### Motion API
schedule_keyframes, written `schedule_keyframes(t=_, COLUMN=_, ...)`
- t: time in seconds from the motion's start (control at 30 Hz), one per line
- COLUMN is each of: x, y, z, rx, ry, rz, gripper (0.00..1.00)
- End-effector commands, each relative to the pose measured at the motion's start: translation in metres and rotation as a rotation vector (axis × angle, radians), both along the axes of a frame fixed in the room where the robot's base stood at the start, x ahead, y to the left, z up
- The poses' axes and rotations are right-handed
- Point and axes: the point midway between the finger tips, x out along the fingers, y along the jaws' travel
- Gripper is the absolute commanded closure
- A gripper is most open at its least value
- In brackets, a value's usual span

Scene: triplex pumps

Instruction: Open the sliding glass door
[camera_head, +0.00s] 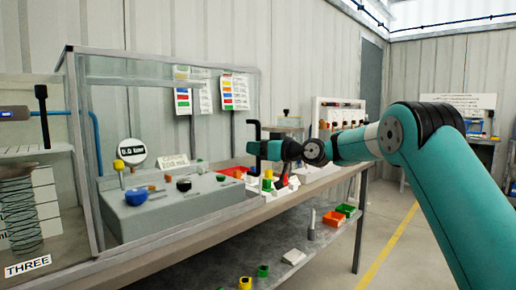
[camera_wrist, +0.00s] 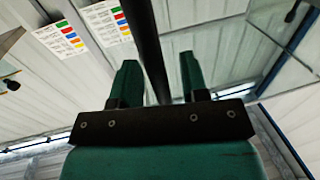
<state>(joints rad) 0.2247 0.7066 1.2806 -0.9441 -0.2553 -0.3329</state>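The glass door (camera_head: 150,95) is a clear pane at the front of a framed cabinet over the grey instrument panel. A black upright handle (camera_head: 254,133) stands at its right edge. My gripper (camera_head: 257,150) is at this handle in the head view. In the wrist view, the dark handle bar (camera_wrist: 149,40) runs between the two green fingers of my gripper (camera_wrist: 158,80). The fingers are apart, with a gap visible on the right of the bar. Whether either finger touches the bar is unclear.
The grey panel (camera_head: 160,208) carries knobs and a round gauge (camera_head: 123,152). A second glass case with a spring (camera_head: 18,210) stands at the left. Red and green bins (camera_head: 334,218) sit on the lower shelf. The floor at the right is clear.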

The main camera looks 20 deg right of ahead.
Motion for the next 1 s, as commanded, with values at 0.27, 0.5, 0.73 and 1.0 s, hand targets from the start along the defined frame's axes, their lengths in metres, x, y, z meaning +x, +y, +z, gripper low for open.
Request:
schedule_keyframes(t=0.27, x=-0.011, y=-0.01, z=-0.001, rx=0.0, ry=0.002, rz=-0.002, gripper=0.59)
schedule_keyframes(t=0.5, x=-0.054, y=-0.045, z=-0.002, rx=0.001, ry=0.002, rz=-0.005, gripper=0.59)
schedule_keyframes(t=0.73, x=-0.099, y=-0.081, z=-0.002, rx=0.001, ry=0.001, rz=-0.005, gripper=0.59)
schedule_keyframes(t=1.0, x=-0.131, y=-0.105, z=-0.001, rx=0.0, ry=0.0, rz=-0.001, gripper=0.59)
